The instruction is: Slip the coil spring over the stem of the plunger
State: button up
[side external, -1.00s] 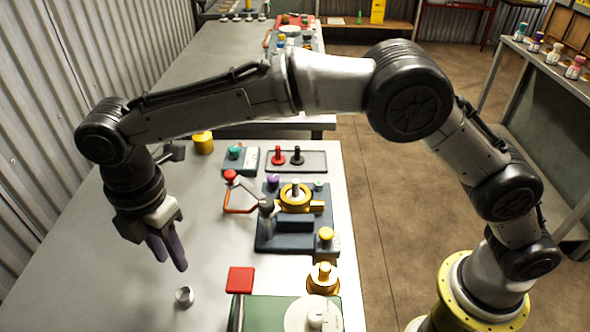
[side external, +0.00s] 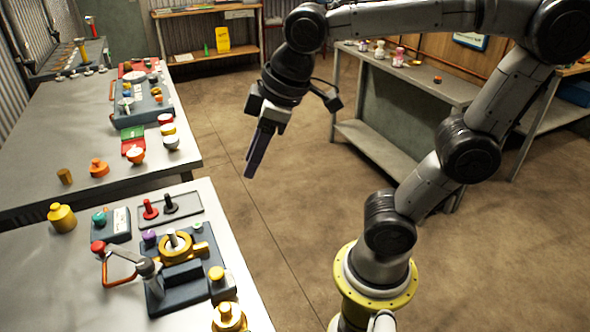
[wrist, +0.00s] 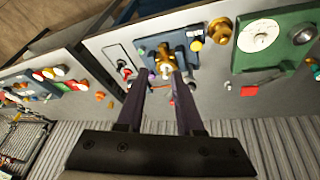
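A blue-grey fixture (side external: 185,281) on the near bench carries a yellow ring (side external: 190,242) with a short pale upright stem (side external: 172,238) in it, probably the plunger; it also shows in the wrist view (wrist: 165,62). A small silvery piece (wrist: 228,87), possibly the coil spring, lies on the bench near a red square (wrist: 250,91) in the wrist view; it is too small to be sure and is outside the side view. My gripper (side external: 250,172) is raised right of the benches, fingers down. In the wrist view its fingers (wrist: 162,73) are apart with nothing held between them.
A crank with a red knob (side external: 98,247) rises at the fixture's left. A tray (side external: 187,208) with red and black pegs lies behind it. A yellow canister (side external: 62,217) stands at left. A green unit with a white dial (wrist: 260,36) is on the bench. Open floor lies right of the benches.

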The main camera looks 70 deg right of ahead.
jog(key=shift+o, duration=0.8)
jog(key=s+d+f+m+t, duration=0.1)
jog(key=s+d+f+m, duration=0.2)
jog(key=s, duration=0.4)
jog(key=shift+d+f+m+h, duration=0.35)
jog(key=shift+f+m+h, duration=0.1)
jog(key=shift+m, duration=0.25)
jog(key=o, duration=0.4)
jog(key=shift+f, duration=0.15)
